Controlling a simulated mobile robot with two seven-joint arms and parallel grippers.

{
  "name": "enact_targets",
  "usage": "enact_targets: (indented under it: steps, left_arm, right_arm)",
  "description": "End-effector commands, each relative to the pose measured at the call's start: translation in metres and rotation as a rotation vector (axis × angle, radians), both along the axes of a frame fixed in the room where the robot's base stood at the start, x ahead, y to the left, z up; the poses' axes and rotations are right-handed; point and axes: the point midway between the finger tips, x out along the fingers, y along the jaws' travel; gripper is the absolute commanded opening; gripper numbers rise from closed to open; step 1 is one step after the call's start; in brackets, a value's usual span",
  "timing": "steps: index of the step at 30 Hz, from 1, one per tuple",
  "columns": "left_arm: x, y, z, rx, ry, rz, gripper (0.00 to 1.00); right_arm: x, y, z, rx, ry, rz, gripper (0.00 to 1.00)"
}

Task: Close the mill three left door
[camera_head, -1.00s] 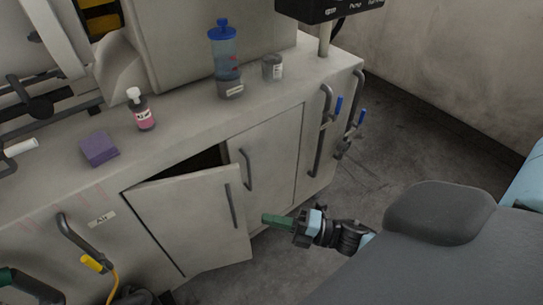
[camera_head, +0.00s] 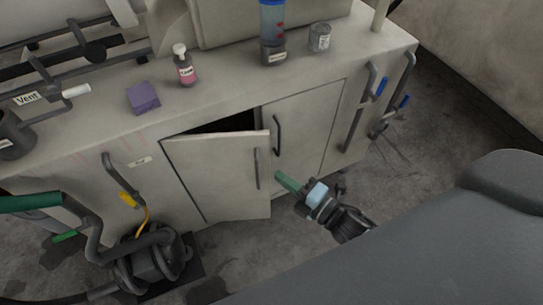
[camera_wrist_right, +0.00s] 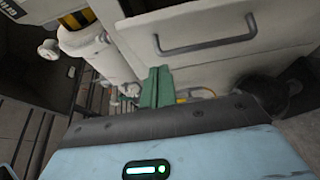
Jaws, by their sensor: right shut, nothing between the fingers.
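The left door (camera_head: 225,175) of the mill's cabinet stands ajar in the head view. Its free right edge is swung outward, and a dark gap shows above it. A dark vertical handle (camera_head: 257,168) sits near that edge. My right gripper (camera_head: 283,179) is shut and empty, its green fingers just right of the free edge; contact cannot be told. In the right wrist view, the shut green fingers (camera_wrist_right: 157,85) show in front of a pale panel with a dark handle (camera_wrist_right: 205,45); I cannot tell which door this is. My left gripper is not in view.
The closed right door (camera_head: 305,130) adjoins the left one. A purple block (camera_head: 143,98), a pink-labelled bottle (camera_head: 185,68), a blue cylinder (camera_head: 272,25) and a jar (camera_head: 320,38) stand on top. A pump (camera_head: 150,258) with pipes stands at lower left. Floor before the door is clear.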

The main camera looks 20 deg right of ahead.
Motion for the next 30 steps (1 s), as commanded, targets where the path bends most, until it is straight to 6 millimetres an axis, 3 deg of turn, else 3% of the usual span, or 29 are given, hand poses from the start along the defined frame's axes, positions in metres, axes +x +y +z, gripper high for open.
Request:
enact_targets:
  steps: [7, 13, 30]
  left_arm:
    - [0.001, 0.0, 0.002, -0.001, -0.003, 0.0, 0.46]
    - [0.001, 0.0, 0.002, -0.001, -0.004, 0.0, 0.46]
    - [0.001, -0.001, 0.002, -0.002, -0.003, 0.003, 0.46]
  right_arm:
    - [0.042, 0.019, 0.001, 0.0, -0.002, 0.0, 0.0]
    - [0.065, 0.009, 0.0, -0.002, -0.001, 0.0, 0.0]
    - [0.075, 0.005, 0.0, 0.0, -0.001, 0.004, 0.0]
